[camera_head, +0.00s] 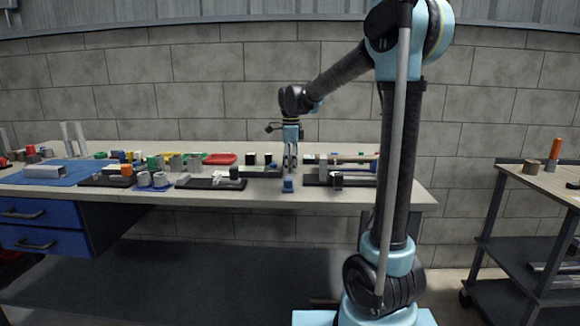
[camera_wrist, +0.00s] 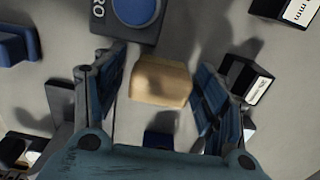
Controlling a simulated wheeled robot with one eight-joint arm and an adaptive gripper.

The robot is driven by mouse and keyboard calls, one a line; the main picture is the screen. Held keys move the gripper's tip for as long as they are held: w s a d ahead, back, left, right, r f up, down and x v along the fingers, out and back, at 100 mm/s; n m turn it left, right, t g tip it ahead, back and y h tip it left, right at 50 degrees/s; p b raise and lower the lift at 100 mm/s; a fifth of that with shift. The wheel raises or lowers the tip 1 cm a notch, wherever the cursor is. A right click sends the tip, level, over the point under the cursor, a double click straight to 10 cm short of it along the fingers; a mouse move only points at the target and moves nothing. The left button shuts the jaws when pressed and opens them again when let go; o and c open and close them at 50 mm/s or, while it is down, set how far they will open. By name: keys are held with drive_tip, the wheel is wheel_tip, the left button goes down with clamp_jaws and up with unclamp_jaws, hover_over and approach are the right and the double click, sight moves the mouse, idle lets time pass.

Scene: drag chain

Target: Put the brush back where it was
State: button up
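My gripper (camera_head: 290,163) points down over the long workbench (camera_head: 420,197), near its front edge and right of the middle. In the wrist view its two dark blue fingers (camera_wrist: 162,72) stand apart. A tan wood-coloured block (camera_wrist: 161,82) shows between them, with a gap visible towards the right finger. I cannot tell whether this block is part of the brush. No brush can be made out for certain in either view.
A dark box with a round blue button (camera_wrist: 137,10) lies beyond the fingertips. Small labelled black blocks (camera_wrist: 246,80) are close right. A small blue object (camera_head: 288,184) is below my gripper. A side table (camera_head: 545,180) holds an orange cylinder (camera_head: 555,149).

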drive_tip(key=shift+r, duration=0.1)
wheel_tip(320, 180, up, 12)
idle(0.7)
